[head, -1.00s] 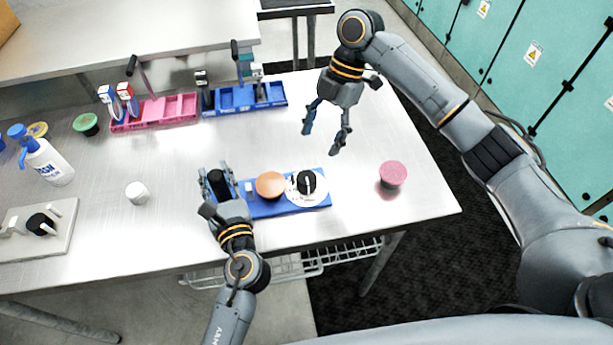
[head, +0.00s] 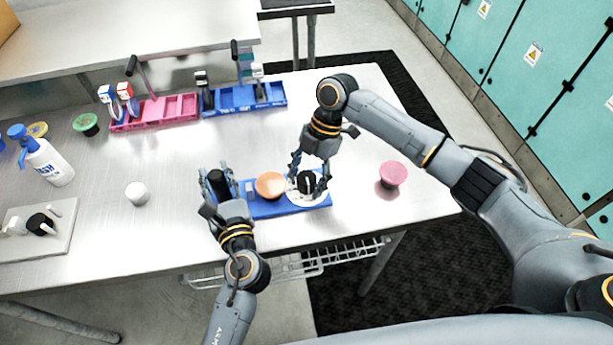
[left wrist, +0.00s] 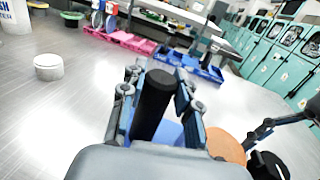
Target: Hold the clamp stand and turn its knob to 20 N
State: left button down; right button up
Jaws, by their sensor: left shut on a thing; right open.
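The clamp stand is a blue base (head: 262,211) near the table's front edge. It carries a black post, an orange-brown round pad and a white dial (head: 297,194) with a black knob (head: 306,181). My left gripper (head: 217,182) is shut on the black post at the base's left end; the post stands between its fingers in the left wrist view (left wrist: 153,103). My right gripper (head: 309,180) is open, pointing down, with its fingers on either side of the knob. Whether they touch the knob I cannot tell. The dial's marks are too small to read.
A pink round pad (head: 393,174) stands right of the stand. A white cylinder (head: 137,193) and a grey board (head: 60,243) are on the left. Pink (head: 154,122) and blue (head: 245,108) trays stand at the back. The middle of the table is clear.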

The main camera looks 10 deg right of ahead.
jog(key=c, duration=1.1)
jog(key=shift+c, duration=0.3)
